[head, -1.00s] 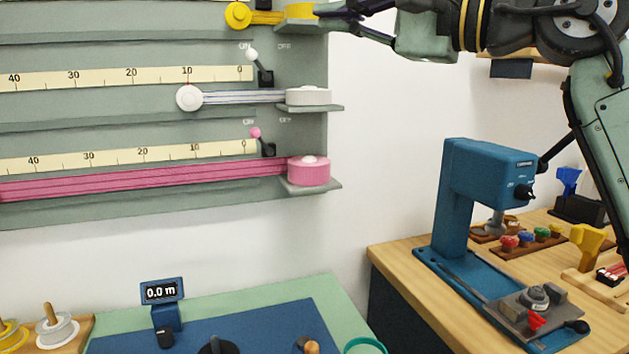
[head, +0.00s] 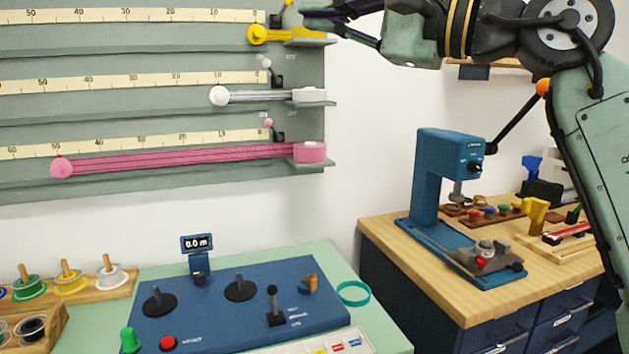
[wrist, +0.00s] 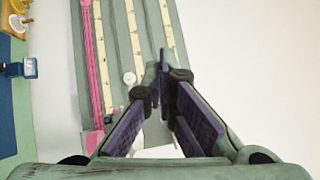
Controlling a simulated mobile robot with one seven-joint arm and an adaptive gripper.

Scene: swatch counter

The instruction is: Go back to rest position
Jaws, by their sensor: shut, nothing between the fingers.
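My gripper (head: 335,18) is at the top of the head view, just right of the wall board's upper end and in front of it. Its dark purple fingers also show in the wrist view (wrist: 163,85), where their tips come together with nothing seen between them. My arm rises on the right side of the head view. The grey-green wall board (head: 150,187) carries yellow (head: 272,35), white (head: 262,96) and pink (head: 180,160) ribbons beside ruled strips. The pink ribbon is pulled far left; the white and yellow ones are short.
A counter (head: 130,284) below holds a blue panel (head: 205,310) with knobs, a display (head: 197,243) reading 0.0 m and spools (head: 70,285) at left. A wooden bench (head: 390,235) at right bears a blue press (head: 430,180). Bare wall lies between.

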